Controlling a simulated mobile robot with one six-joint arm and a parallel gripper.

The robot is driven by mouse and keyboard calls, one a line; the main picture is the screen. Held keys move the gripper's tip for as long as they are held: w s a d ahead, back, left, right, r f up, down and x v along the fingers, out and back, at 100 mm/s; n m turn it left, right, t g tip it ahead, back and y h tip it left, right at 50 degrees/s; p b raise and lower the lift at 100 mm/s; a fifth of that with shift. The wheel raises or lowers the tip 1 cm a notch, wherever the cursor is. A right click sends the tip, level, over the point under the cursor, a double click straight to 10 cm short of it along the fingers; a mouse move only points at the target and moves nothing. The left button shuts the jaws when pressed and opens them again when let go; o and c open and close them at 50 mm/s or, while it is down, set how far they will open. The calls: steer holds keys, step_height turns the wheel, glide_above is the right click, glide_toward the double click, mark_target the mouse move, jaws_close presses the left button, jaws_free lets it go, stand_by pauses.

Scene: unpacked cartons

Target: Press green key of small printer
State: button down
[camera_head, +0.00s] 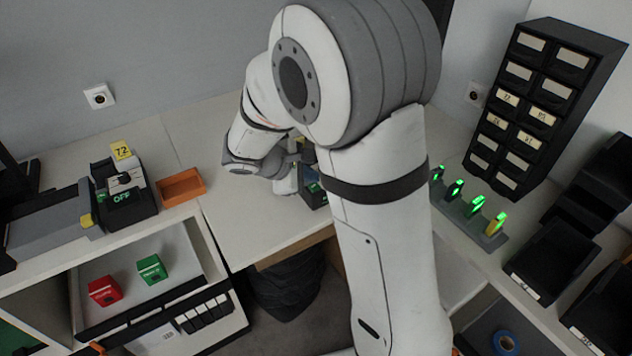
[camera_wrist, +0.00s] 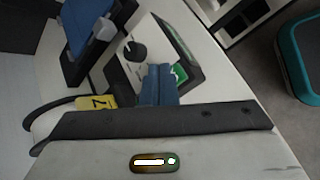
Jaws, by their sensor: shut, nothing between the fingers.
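A small device (camera_wrist: 140,45) with a pale top, a black knob, dark sides and a green panel (camera_wrist: 180,72) lies under my gripper (camera_wrist: 160,72) in the wrist view; I cannot tell for sure that it is the small printer. The blue fingers are shut and empty. Their tips overlap the near edge of the green panel in the picture; contact cannot be told. In the head view, only a dark, green-marked part of a device (camera_head: 316,195) shows beside my arm, which hides the rest.
A similar device (camera_head: 122,210) reading OFF, with a yellow 72 tag, stands left beside an orange tray (camera_head: 180,187). Red (camera_head: 105,290) and green (camera_head: 152,269) blocks lie below. Several green-lit items stand in a rack (camera_head: 452,208) right. A yellow tag (camera_wrist: 97,102) lies near my gripper.

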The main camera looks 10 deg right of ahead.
mark_target(310, 187)
steer(key=shift+r, duration=0.25)
step_height(310, 187, up, 5)
steer(key=p, duration=0.3)
steer(key=shift+f, duration=0.1)
stand_by(0.8)
steer(key=s+d+r+m+y, duration=0.1)
steer(key=s+r+m+y, duration=0.2)
steer(key=s+m, duration=0.4)
steer(key=s+r+m+y, duration=0.4)
steer(key=s+m+y, duration=0.1)
steer(key=s, duration=0.9)
steer(key=shift+d+m+g, duration=0.3)
steer(key=shift+d+m, duration=0.05)
steer(key=shift+m, duration=0.55)
